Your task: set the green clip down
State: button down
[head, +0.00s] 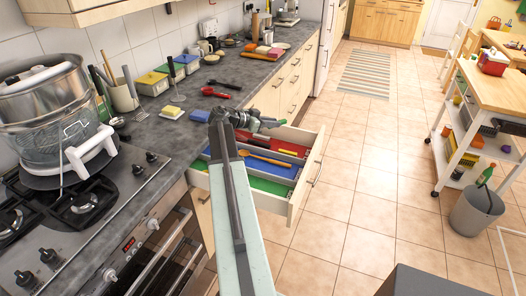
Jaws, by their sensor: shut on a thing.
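My gripper (268,122) is at the end of my arm, above the back part of an open drawer (298,206) and close to the worktop's front edge. It is shut on a small green thing, which I take to be the green clip (258,124). The clip is small and partly hidden by the dark jaws, so its exact pose is unclear. The drawer has green, blue and red compartments. A wooden spoon (265,159) lies in it, below my gripper.
Left of my arm, the worktop (160,133) holds a blue sponge (200,116), a butter dish (172,112) and red and black spoons. The tiled floor right of the drawer is clear as far as a white trolley (466,150).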

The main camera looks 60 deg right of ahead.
jog(key=s+d+f+m+g+y+b, duration=0.1)
jog(key=s+d+f+b, duration=0.25)
jog(key=d+f, duration=0.35)
jog(key=f+b, duration=0.3)
jog(key=d+f+b, duration=0.1)
jog(key=f+b, duration=0.2)
jog(key=b, duration=0.1)
jog(key=f+b, duration=0.3)
jog(key=shift+w+d+f+b, duration=0.2)
jog(key=shift+w+f+b, duration=0.1)
jog(key=shift+w+b, duration=0.1)
jog(key=shift+r, duration=0.25)
jog(key=c, duration=1.7)
grip_release()
jog(key=shift+f, duration=0.15)
jog(key=o, duration=0.4)
jog(key=shift+c, duration=0.2)
